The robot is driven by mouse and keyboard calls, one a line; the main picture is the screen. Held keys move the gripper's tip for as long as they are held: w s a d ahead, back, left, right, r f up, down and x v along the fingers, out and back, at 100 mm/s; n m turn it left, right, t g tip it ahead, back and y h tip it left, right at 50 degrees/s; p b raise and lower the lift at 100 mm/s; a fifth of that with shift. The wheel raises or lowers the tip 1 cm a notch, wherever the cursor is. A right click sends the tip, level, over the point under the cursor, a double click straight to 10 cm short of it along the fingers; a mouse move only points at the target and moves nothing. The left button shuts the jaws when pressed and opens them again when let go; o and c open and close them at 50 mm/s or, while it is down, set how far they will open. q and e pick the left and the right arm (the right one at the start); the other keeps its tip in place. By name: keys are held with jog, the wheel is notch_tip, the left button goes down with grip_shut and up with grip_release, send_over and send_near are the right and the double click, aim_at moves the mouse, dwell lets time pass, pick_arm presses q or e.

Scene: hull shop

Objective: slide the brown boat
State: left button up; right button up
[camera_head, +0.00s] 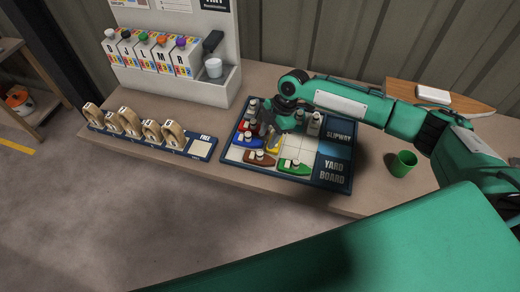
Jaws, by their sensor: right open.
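The brown boat (259,158) lies on the yard board (331,180), near its front edge and left of the green boat (294,168). My right gripper (271,130) reaches in from the right, above the back left part of the board, open, pointing down. It is behind the brown boat in the picture and apart from it. The yellow boat (273,146) is just below the gripper and partly hidden. The blue boat (247,140) is on the left side of the board. My left gripper is out of view.
A green cup (403,164) stands right of the board. A rack of wooden pieces with a free slot (202,147) lies to the left. A wooden board (460,104) lies at the back right.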

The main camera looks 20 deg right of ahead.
aim_at(260, 152)
jog(key=p+x, duration=0.1)
jog(key=x, duration=0.7)
jog(key=shift+f+p, duration=0.1)
jog(key=shift+p, duration=0.25)
jog(key=shift+c, duration=0.2)
grip_shut()
jog(key=w+a+b, duration=0.2)
jog(key=a, duration=0.1)
jog(key=w+a+b, duration=0.1)
jog(key=a, duration=0.1)
jog(key=shift+w+a+f+b, duration=0.1)
jog(key=shift+w+a+b, duration=0.05)
jog(key=shift+w+b, duration=0.15)
jog(key=shift+r, duration=0.2)
